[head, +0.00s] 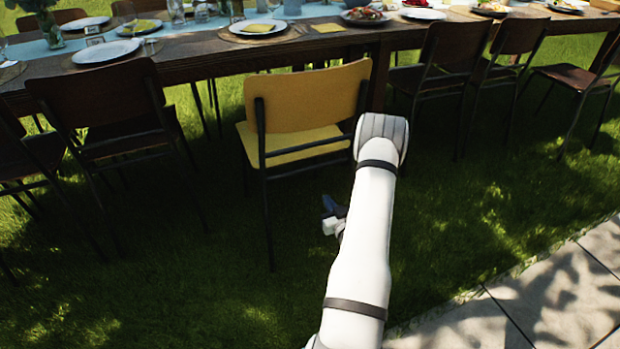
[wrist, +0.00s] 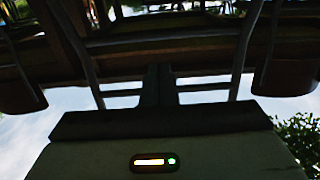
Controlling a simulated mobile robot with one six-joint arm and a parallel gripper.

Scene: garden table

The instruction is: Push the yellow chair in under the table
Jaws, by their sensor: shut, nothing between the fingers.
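The yellow chair (head: 310,97) stands upright on the grass at the table's near side, with its back towards me. Its yellow seat (head: 295,147) shows below the backrest, and its legs are dark metal. The wooden table (head: 205,60) runs across the top of the head view. My gripper (head: 331,207) is low, right of the chair's near leg, partly hidden by my arm. It is shut and empty. In the wrist view, my gripper's dark fingers (wrist: 158,88) point between two slanting dark tubes; I cannot tell whether they touch anything.
A dark chair (head: 100,95) stands left of the yellow one, and another dark chair (head: 445,62) stands to its right. Plates and food are on the table. Open grass (head: 480,220) lies right of my arm, then stone paving (head: 560,290).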

